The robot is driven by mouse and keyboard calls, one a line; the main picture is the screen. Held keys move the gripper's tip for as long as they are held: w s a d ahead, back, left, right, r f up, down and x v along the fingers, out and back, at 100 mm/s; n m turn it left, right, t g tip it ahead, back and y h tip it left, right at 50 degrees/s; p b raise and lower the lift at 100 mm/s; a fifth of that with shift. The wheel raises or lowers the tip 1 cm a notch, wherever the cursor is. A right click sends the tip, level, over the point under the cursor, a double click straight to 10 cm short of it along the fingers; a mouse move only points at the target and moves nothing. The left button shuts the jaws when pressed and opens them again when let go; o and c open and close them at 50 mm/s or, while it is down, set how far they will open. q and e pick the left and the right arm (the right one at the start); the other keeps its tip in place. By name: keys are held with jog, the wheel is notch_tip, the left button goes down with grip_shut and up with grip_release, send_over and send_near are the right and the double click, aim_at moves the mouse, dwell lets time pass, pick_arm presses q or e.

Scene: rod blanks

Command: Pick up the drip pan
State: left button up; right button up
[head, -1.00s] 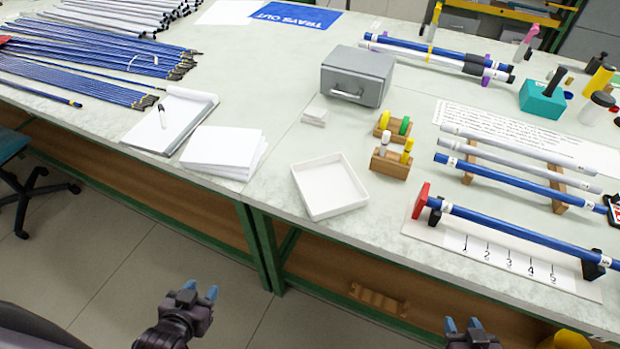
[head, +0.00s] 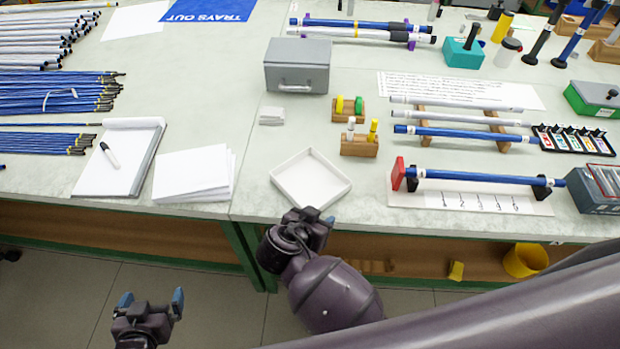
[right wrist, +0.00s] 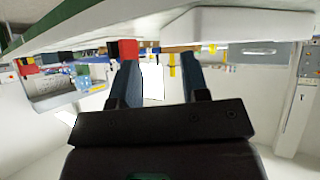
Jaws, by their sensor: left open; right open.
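The drip pan appears to be the shallow white square tray (head: 311,178) lying on the bench near its front edge. In the right wrist view, which looks upside down, a white tray side (right wrist: 225,24) shows at the top. My right gripper (head: 325,217) is at the pan's front corner by the bench edge, open and empty; the head view does not show clearly whether it touches the pan. Its two fingers (right wrist: 163,85) are apart in the wrist view with nothing between them. My left gripper (head: 150,299) is open and empty, low in front of the bench.
Wooden blocks with coloured pegs (head: 359,145) stand behind the pan. A gauge board with a red stop (head: 398,174) and blue rod is to its right. A paper stack (head: 195,176) lies left and a grey box (head: 297,65) behind.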

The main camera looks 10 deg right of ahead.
jog(key=w, duration=0.1)
jog(key=w+d+m+h, duration=0.1)
jog(key=w+d+r+m, duration=0.1)
jog(key=shift+w+h+p, duration=0.15)
jog(key=shift+h+p, duration=0.2)
jog(key=shift+h, duration=0.05)
jog(key=shift+w+a+f+p+x, duration=0.1)
jog(key=shift+a+x, duration=0.05)
jog(key=shift+x, duration=0.8)
jog(key=shift+w+a+f+p+x, duration=0.1)
jog(key=shift+p+x, duration=0.05)
jog(key=shift+x, duration=0.85)
jog(key=shift+w+a+f+p+x, duration=0.1)
jog(key=shift+a+x, duration=0.05)
jog(key=shift+x, duration=0.8)
jog(key=shift+r, duration=0.1)
grip_shut()
